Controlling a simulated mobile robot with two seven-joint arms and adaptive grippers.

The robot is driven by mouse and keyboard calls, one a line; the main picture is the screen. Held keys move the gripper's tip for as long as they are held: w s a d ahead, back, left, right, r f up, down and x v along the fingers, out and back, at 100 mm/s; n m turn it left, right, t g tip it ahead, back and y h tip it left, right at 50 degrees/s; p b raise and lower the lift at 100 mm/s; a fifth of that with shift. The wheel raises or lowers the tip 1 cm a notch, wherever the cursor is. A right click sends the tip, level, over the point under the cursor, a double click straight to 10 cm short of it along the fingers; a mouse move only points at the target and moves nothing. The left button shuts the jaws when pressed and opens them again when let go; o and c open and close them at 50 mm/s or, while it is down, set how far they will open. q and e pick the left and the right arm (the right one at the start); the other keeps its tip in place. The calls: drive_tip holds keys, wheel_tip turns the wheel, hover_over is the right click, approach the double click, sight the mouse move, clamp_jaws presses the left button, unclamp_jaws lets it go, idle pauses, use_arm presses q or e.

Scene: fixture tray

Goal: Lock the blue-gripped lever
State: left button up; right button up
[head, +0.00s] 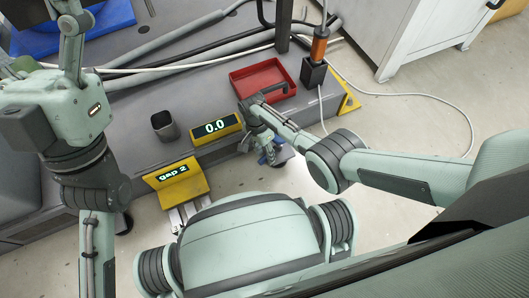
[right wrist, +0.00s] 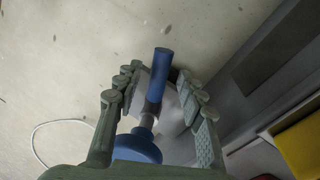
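The blue-gripped lever shows in the right wrist view as a blue cylinder grip (right wrist: 160,72) on a short pale metal stem above a round blue part (right wrist: 137,148). My right gripper (right wrist: 157,74) is open, with its fingers on either side of the lever and gaps visible between. In the head view, my right gripper (head: 265,150) points down at the platform's front edge, and a bit of blue (head: 283,157) shows beside it; the rest of the lever is hidden. My left gripper (head: 71,30) is raised at the upper left, away from the lever; its fingers are seen edge-on.
A red tray (head: 262,78) stands behind my right gripper. A yellow display reading 0.0 (head: 215,127), a yellow "gap 2" sign (head: 176,182) and a grey cup (head: 164,126) are to the left. A black holder with an orange-handled tool (head: 319,46) stands at the right.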

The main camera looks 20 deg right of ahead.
drive_tip(key=shift+r, duration=0.1)
wheel_tip(320, 180, up, 7)
drive_tip(key=w, duration=0.1)
drive_tip(key=shift+w+a, duration=0.15)
drive_tip(key=shift+a, duration=0.2)
drive_tip(key=shift+r, duration=0.1)
idle(0.4)
